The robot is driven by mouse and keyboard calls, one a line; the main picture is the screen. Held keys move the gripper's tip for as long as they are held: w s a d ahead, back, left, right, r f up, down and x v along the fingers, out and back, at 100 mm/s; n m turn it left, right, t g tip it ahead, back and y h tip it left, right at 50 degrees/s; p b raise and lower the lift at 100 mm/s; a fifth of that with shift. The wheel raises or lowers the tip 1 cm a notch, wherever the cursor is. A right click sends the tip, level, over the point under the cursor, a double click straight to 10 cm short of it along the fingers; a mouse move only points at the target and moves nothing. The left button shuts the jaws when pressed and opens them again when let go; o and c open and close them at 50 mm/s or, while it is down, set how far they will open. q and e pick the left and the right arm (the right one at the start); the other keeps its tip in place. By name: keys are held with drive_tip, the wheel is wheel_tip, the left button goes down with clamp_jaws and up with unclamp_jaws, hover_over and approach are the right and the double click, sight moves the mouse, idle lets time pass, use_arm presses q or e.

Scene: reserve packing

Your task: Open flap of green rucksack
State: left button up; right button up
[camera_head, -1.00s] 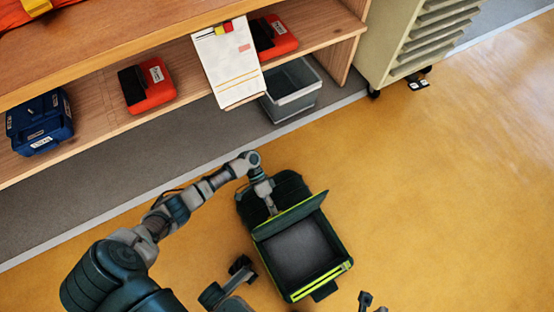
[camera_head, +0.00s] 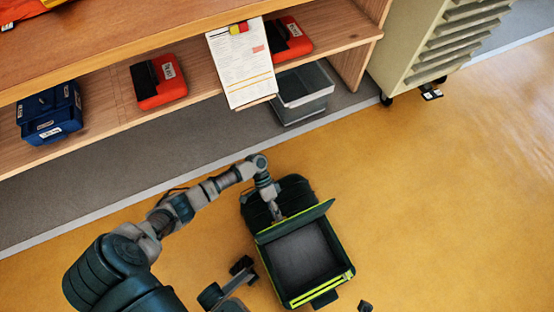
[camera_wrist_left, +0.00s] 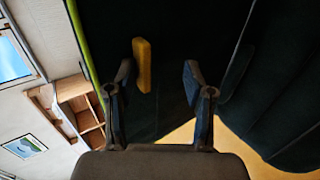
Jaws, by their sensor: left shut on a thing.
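The green rucksack (camera_head: 346,270) lies on the yellow floor, dark green with bright yellow-green edging. Its flap (camera_head: 300,221) stands raised along the side nearest the shelf, and the grey inside is visible. My left gripper (camera_head: 278,214) is at the shelf side of the flap, reaching down over the dark body part behind it. The exact contact is dark and hard to see.
A wooden shelf (camera_head: 120,110) runs along the upper left, with a blue case (camera_head: 50,114), red cases (camera_head: 160,82) and a hanging clipboard sheet (camera_head: 241,65). A grey bin (camera_head: 303,95) stands below. A wheeled cabinet (camera_head: 415,45) is at upper right. Floor to the right is clear.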

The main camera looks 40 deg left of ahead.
use_arm(q)
drive_tip(key=v, duration=1.1)
drive_tip(key=shift+r, duration=0.3)
drive_tip(key=shift+w+a, duration=0.1)
drive_tip(key=shift+w, duration=0.05)
